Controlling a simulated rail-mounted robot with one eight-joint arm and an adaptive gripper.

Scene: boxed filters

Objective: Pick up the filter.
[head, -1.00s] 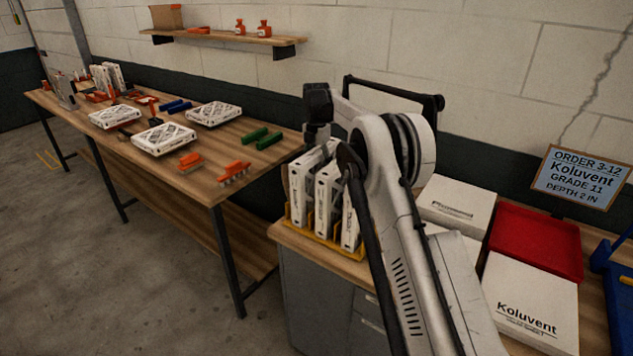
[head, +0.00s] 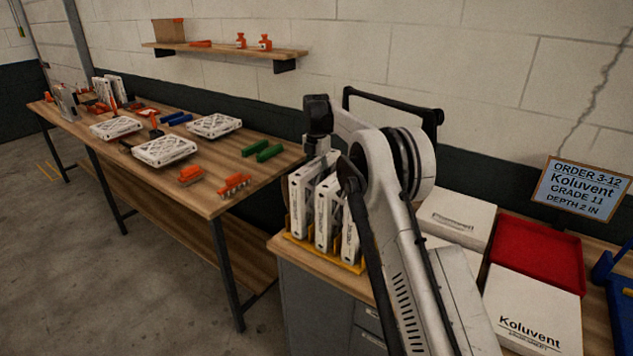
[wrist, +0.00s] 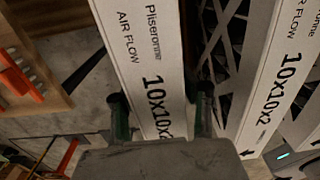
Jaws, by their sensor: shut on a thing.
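My gripper (wrist: 161,106) is shut on a white-framed filter (wrist: 143,45), with one dark fingertip on each side of its narrow edge in the wrist view. That edge is printed "Pliseronne", "AIR FLOW" and a size beginning 10x10. A second filter (wrist: 275,75), printed 10x10x2, stands beside it on the right. In the head view several white filters (head: 325,212) stand upright in a yellow rack (head: 297,241) below my wrist. My arm hides the fingers and part of the filters there, so I cannot tell which one is held or whether it is clear of the rack.
Right of my arm lie white boxes (head: 531,312), one marked Koluvent, and a red tray (head: 540,252). An order sign (head: 582,188) reads Koluvent, grade 11, depth 2 in. The long table (head: 215,171) at left holds flat filters, brushes and green and blue pieces.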

